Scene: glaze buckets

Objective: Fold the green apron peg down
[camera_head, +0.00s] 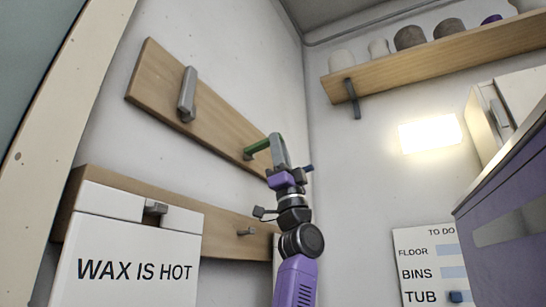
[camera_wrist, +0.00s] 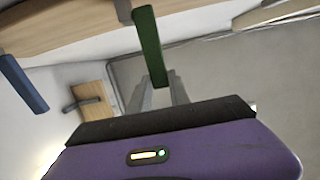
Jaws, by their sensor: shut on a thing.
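The green peg (camera_head: 258,146) is on the upper wooden board (camera_head: 222,118), near its right end, and sticks out from the board. In the wrist view the green peg (camera_wrist: 149,46) runs from a grey mount at the top down to my fingers. My gripper (camera_head: 276,146) is at the peg's outer end. In the wrist view my gripper (camera_wrist: 160,84) has one grey finger on each side of the peg's tip and is shut on it. The fingers hide part of the tip in the head view.
A grey peg (camera_head: 187,94) stands up along the upper board, to the left. A blue peg (camera_wrist: 22,84) is at the left in the wrist view. A lower board (camera_head: 222,222) carries grey pegs and a "WAX IS HOT" sign (camera_head: 130,262). A shelf with pots (camera_head: 440,62) is at upper right.

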